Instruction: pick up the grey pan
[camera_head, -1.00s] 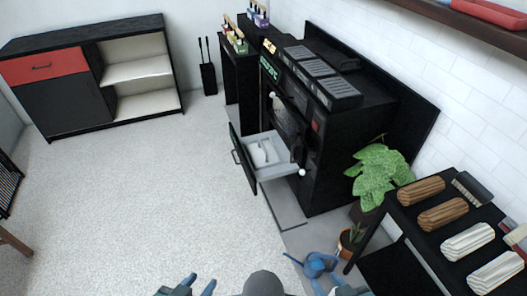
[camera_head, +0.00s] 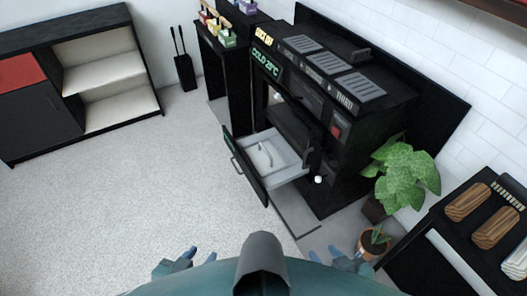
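I cannot make out a grey pan for certain in the head view. A pale grey open drawer (camera_head: 287,172) sticks out from the black machine, and a pale curved item (camera_head: 265,155) lies in it; I cannot tell what it is. My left gripper (camera_head: 178,262) is at the bottom, left of centre, with its fingers apart and nothing between them. My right gripper (camera_head: 337,258) is at the bottom, right of centre, its fingers apart and apparently empty. Both are nearer to me than the drawer and touch nothing visible.
The black machine (camera_head: 345,150) stands against the white tiled wall. A leafy plant (camera_head: 405,175) and small potted plant (camera_head: 374,241) stand right of it. A cabinet (camera_head: 105,60) stands far left. Open carpet (camera_head: 120,200) lies left.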

